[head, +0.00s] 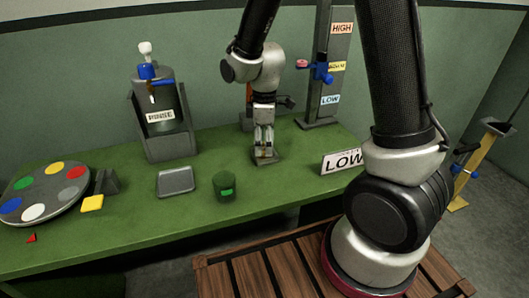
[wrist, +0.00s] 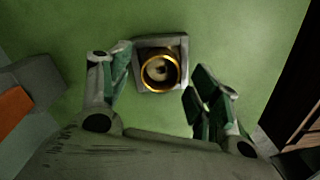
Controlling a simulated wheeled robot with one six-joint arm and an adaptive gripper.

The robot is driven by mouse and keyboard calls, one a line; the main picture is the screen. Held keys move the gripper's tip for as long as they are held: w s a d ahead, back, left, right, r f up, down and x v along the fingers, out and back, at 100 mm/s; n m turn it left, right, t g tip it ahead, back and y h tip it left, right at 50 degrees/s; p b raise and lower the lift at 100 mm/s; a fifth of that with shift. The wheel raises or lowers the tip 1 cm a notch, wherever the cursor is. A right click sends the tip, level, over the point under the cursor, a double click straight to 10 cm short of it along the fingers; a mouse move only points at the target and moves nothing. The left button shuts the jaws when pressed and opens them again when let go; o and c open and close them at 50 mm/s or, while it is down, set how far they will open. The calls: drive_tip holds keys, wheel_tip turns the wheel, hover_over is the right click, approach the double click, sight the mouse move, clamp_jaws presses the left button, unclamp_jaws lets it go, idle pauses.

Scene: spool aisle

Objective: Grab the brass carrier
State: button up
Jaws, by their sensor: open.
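The brass carrier (wrist: 158,73) shows in the wrist view as a round gold-rimmed ring with a pale inside. It sits in a square grey holder (wrist: 143,46) on the green bench top. My gripper (wrist: 161,78) is open, with one finger to the left and one to the right of the carrier. The fingers look apart from it, and nothing is held. In the head view my gripper (head: 264,145) points straight down at the bench, just over the holder. The carrier is mostly hidden there by the fingers.
A "LOW" sign (head: 341,161) stands to the right on the bench, a dark green cup (head: 224,186) and grey tray (head: 175,181) to the left. A colour disc (head: 45,191) lies far left.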

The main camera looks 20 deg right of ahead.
drive_tip(key=shift+f, duration=0.3)
drive_tip(key=c, duration=1.2)
